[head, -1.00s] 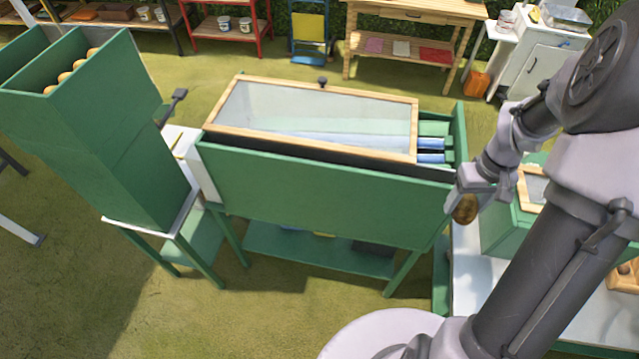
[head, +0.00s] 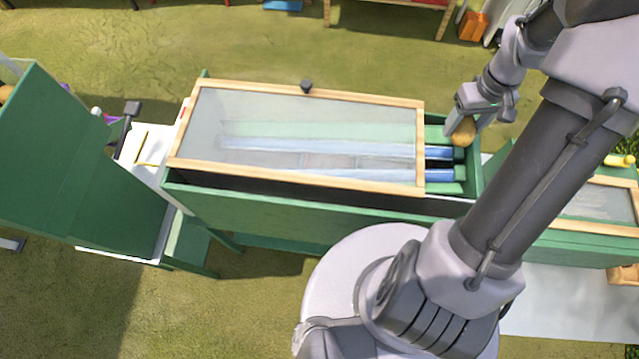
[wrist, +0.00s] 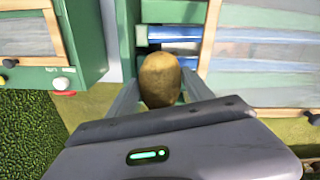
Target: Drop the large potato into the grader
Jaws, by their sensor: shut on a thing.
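The large potato (head: 464,132) is brown and held between the fingers of my gripper (head: 462,120). In the wrist view the potato (wrist: 160,80) sits between the two fingertips. The grader is a long green box (head: 330,213) with a wood-framed clear lid (head: 300,140) over most of its top. Its right end is open and shows blue rollers (head: 440,154). The potato is above this open end, near its far side. In the wrist view a blue roller (wrist: 175,33) shows just beyond the potato. The height of the potato above the rollers is hard to tell.
A tall green hopper (head: 75,170) stands left of the grader. A smaller green box with a clear lid (head: 597,203) stands to the right on a white table (head: 560,305). An orange container (head: 473,26) is on the grass behind. Open grass lies beyond the grader.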

